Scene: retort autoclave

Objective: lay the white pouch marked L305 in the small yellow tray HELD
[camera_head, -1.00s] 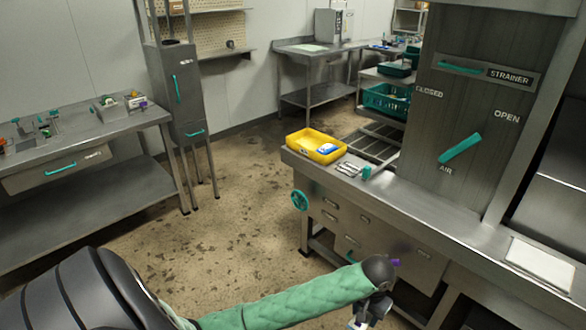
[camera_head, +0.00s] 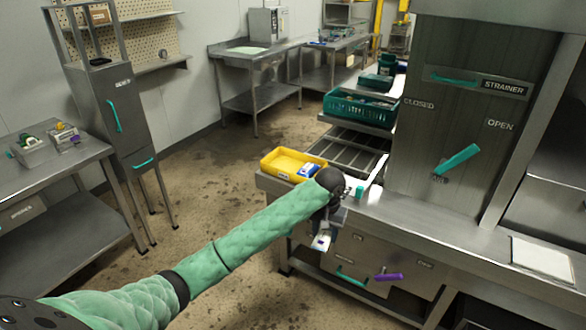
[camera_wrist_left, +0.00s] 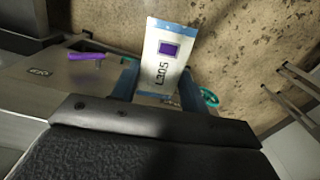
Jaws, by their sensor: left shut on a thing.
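The white pouch marked L305 (camera_wrist_left: 163,58), with a purple square and blue edge, is between the fingers of my left gripper (camera_wrist_left: 158,85) in the left wrist view. In the head view my left gripper (camera_head: 330,222) is shut on the pouch (camera_head: 321,240), which hangs in front of the counter's near side. The small yellow tray (camera_head: 283,168) sits at the counter's left end, up and left of the gripper. A blue and white item (camera_head: 308,170) lies in its right part. The tray's marking cannot be read. My right gripper is not in view.
The steel counter (camera_head: 440,222) holds a teal-tipped item (camera_head: 359,192) near my wrist and a white pad (camera_head: 541,262) at right. A purple handle (camera_head: 388,277) sticks out from the drawer front. A roller rack with a green crate (camera_head: 362,108) stands behind the tray.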

